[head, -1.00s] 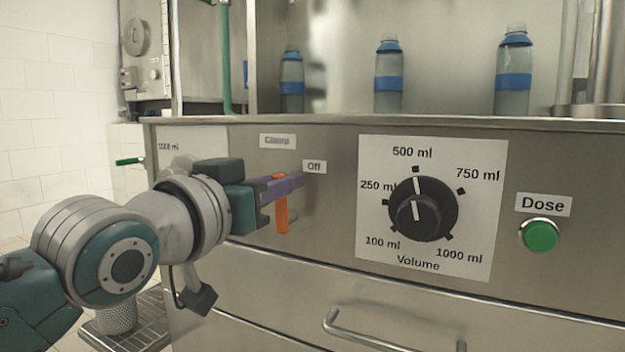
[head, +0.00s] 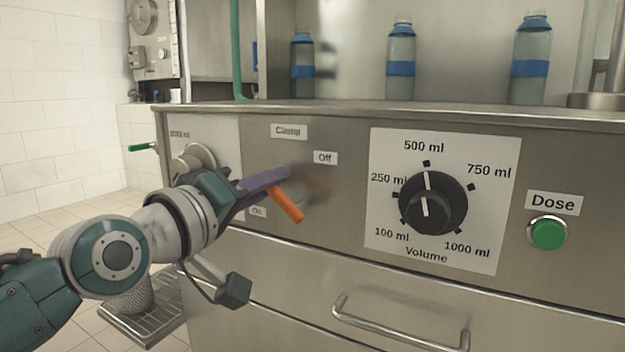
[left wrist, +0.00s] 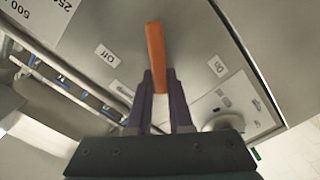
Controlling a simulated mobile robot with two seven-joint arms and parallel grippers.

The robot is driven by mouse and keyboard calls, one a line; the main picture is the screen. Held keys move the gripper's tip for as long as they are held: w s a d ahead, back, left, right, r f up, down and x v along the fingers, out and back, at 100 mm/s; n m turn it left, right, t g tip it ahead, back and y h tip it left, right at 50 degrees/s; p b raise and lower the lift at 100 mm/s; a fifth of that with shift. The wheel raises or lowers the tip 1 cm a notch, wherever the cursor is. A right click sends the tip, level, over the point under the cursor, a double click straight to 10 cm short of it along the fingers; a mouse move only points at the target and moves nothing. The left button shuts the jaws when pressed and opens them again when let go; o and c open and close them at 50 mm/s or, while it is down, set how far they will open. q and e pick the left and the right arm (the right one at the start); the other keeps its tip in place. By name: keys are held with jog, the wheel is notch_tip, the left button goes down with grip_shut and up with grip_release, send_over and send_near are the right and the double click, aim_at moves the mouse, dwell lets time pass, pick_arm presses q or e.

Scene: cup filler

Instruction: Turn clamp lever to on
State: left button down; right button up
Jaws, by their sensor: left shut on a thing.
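The orange clamp lever (head: 287,204) is on the steel front panel below the "Clamp" label (head: 289,131). It slants, its visible end pointing down and right in the head view. The "Off" label (head: 325,157) is up and right of it; the "On" label (head: 258,212) is down and left, partly hidden by my gripper. My left gripper (head: 285,178) is shut on the lever with its purple fingers. In the left wrist view the lever (left wrist: 155,50) stands between the fingers (left wrist: 160,90), with "Off" (left wrist: 108,56) to the left and "On" (left wrist: 217,66) to the right. My right gripper is not in view.
A black volume dial (head: 433,204) and a green dose button (head: 548,233) are right of the lever. A drawer handle (head: 400,328) sticks out below. Several bottles (head: 401,62) stand on the machine above. A round knob (head: 194,163) is close behind my left gripper.

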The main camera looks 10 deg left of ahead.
pick_arm(q)
jog(key=shift+w+a+f+n+b, duration=0.15)
jog(key=shift+f+n+b, duration=0.35)
jog(key=shift+n, duration=0.85)
jog(key=shift+s+a+f+n+b, duration=0.15)
jog(key=shift+f+n+b, duration=0.35)
jog(key=shift+n, duration=0.8)
jog(key=shift+w+a+f+n+b, duration=0.2)
jog(key=shift+f+n+b, duration=0.3)
jog(key=shift+n, duration=0.85)
jog(key=shift+f, duration=0.15)
jog(key=c, duration=0.8)
grip_release()
jog(key=shift+s, duration=0.1)
jog(key=p+v, duration=0.2)
jog(key=v, duration=0.8)
jog(key=shift+p, duration=0.4)
